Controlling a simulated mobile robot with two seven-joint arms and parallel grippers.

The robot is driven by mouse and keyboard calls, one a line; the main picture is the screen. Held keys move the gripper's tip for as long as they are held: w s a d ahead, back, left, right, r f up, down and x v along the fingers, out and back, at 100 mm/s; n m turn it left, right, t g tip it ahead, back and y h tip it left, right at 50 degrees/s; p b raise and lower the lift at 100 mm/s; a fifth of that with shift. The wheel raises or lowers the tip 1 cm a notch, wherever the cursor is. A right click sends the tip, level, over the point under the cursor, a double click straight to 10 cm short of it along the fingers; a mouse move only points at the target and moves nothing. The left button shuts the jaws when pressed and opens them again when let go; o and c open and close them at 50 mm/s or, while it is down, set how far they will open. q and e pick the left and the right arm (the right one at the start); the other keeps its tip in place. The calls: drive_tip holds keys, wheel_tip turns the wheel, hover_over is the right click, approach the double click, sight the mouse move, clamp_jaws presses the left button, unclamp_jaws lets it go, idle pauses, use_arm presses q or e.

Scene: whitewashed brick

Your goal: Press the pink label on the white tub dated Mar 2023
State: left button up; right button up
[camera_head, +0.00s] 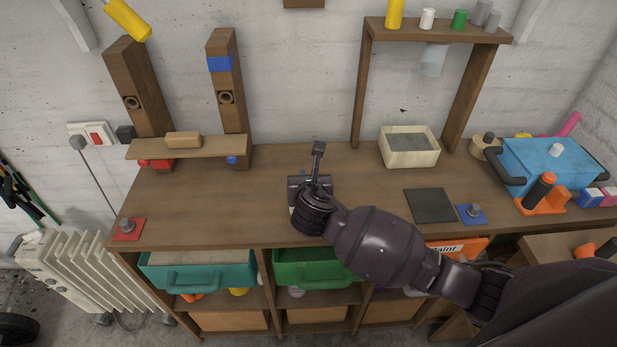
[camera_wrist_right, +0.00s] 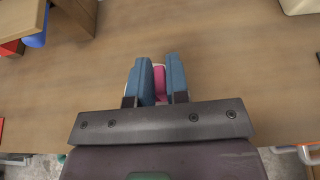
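In the head view my right gripper (camera_head: 310,184) points down over the middle of the workbench, and its fingertips are hidden behind its own body. In the right wrist view its two blue fingers (camera_wrist_right: 160,82) stand close together. A pink piece (camera_wrist_right: 160,80), seemingly the label, fills the narrow gap between them. A thin pale edge shows beside and behind the fingers. It may be a white tub under them, but most of it is hidden. I can read no date. My left gripper is not in view.
A pale box (camera_head: 408,158) and a dark square mat (camera_head: 430,205) are right of the gripper. A blue cooler (camera_head: 550,168) stands at the far right. A wooden stand with a shelf (camera_head: 190,147) is at the left. The bench (camera_head: 220,205) left of the gripper is clear.

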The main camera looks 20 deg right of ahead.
drive_tip(key=o, duration=0.4)
drive_tip(key=v, duration=1.1)
drive_tip(key=shift+f, duration=0.1)
idle(0.3)
